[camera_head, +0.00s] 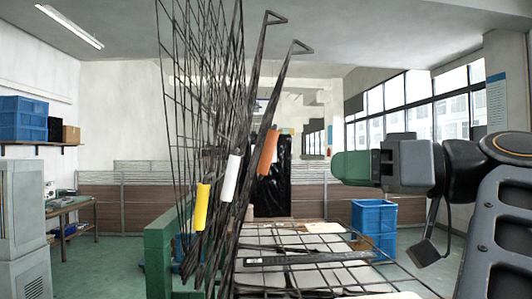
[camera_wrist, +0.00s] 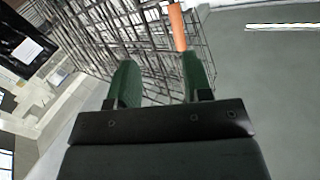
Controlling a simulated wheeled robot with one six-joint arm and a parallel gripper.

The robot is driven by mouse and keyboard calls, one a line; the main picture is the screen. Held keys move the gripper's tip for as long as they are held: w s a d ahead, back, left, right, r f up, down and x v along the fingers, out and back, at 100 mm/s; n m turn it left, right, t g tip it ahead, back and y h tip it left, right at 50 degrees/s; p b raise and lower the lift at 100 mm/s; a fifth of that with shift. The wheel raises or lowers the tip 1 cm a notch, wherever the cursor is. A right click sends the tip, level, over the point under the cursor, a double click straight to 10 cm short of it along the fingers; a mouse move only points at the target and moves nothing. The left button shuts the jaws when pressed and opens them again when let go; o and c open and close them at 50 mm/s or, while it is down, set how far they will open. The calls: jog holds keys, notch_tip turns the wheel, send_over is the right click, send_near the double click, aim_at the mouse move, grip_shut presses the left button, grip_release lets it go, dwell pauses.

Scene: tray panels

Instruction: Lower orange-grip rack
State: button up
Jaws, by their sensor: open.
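The orange grip (camera_head: 268,151) sits on the rightmost of several wire racks, which stand up steeply and lean to the right at the top. A white grip (camera_head: 230,178) and a yellow grip (camera_head: 202,206) mark the racks to its left. My gripper (camera_head: 340,166), with green fingers, is right of the orange grip in the head view, clearly apart from it. In the wrist view my gripper (camera_wrist: 158,62) is open and empty. The orange grip (camera_wrist: 178,27) shows ahead of the right finger's tip there, with wire mesh behind.
A flat wire panel (camera_head: 300,262) lies low in front, with pale sheets under it. A green post (camera_head: 158,258) stands at the racks' lower left. A blue crate (camera_head: 374,218) stands behind on the right. Open air lies between my gripper and the racks.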

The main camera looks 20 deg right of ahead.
aim_at(272, 156)
jog(key=shift+n, duration=0.8)
jog(key=p+x, duration=0.1)
jog(key=x, duration=0.3)
jog(key=a+r+p+x, duration=0.1)
jog(key=x, duration=0.3)
jog(key=s+r+p+x, duration=0.1)
jog(key=x, duration=0.3)
jog(key=shift+w+a+r, duration=0.1)
jog(key=shift+w+a, duration=0.1)
jog(key=shift+a, duration=0.3)
jog(key=shift+c, duration=0.3)
grip_shut()
